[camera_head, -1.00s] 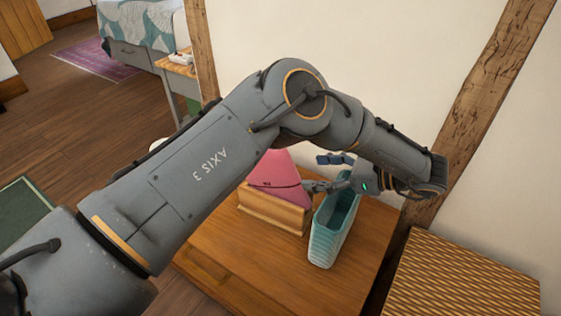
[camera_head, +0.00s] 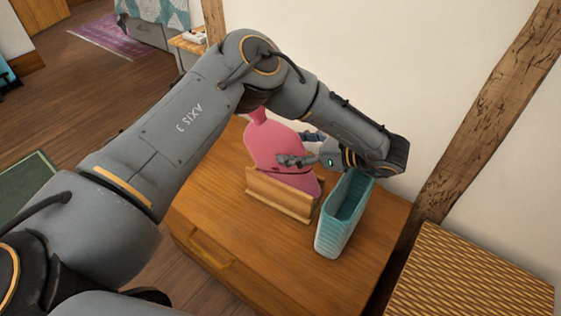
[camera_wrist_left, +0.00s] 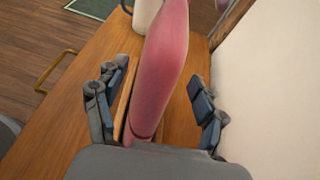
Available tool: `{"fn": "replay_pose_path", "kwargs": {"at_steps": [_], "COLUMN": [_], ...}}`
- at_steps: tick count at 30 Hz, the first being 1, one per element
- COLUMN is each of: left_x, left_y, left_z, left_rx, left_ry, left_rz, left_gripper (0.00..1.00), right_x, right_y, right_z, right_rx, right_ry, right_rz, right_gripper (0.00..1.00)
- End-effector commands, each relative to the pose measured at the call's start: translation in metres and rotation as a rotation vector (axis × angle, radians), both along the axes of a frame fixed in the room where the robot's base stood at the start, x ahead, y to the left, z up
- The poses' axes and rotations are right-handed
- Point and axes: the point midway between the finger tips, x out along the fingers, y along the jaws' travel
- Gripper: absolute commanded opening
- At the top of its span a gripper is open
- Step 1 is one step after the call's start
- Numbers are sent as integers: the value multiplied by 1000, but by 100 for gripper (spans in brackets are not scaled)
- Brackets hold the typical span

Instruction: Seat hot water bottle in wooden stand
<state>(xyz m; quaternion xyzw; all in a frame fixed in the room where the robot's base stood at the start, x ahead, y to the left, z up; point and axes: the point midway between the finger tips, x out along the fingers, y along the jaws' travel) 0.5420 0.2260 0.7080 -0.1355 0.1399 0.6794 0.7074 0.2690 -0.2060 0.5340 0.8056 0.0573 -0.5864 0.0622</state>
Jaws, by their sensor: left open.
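The pink hot water bottle (camera_head: 275,148) stands in the wooden stand (camera_head: 278,195) on the wooden cabinet top, its neck upward and partly behind my left arm. In the left wrist view the bottle (camera_wrist_left: 160,75) rises between the two spread fingers, with a visible gap on the right. The stand's board (camera_wrist_left: 124,100) shows by the left finger. My right gripper is not in view.
A teal ribbed basket (camera_head: 343,215) stands close to the right of the stand, below my left wrist. A woven-top box (camera_head: 465,275) is at the lower right. The wall is close behind. The cabinet's front left top (camera_head: 225,215) is clear.

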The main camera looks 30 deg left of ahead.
Motion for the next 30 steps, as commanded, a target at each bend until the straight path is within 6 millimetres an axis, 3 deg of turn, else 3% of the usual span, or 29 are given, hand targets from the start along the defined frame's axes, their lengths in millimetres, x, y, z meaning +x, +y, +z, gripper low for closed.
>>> {"fn": "replay_pose_path", "kwargs": {"at_steps": [6, 15, 25, 30], "left_x": [-3, -2, -2, -2], "left_y": [29, 33, 33, 33], "left_z": [-12, -13, -13, -11], "left_rx": [0, 0, 0, 3], "left_ry": [2, 1, 1, -2], "left_rz": [2, 1, 1, 2], "left_gripper": [70, 70, 3, 0], "right_x": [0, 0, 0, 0], "right_y": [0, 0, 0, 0], "right_z": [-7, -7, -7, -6], "right_rx": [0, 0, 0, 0], "right_ry": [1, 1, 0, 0], "right_rz": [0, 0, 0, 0], "right_gripper": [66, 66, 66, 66]}}
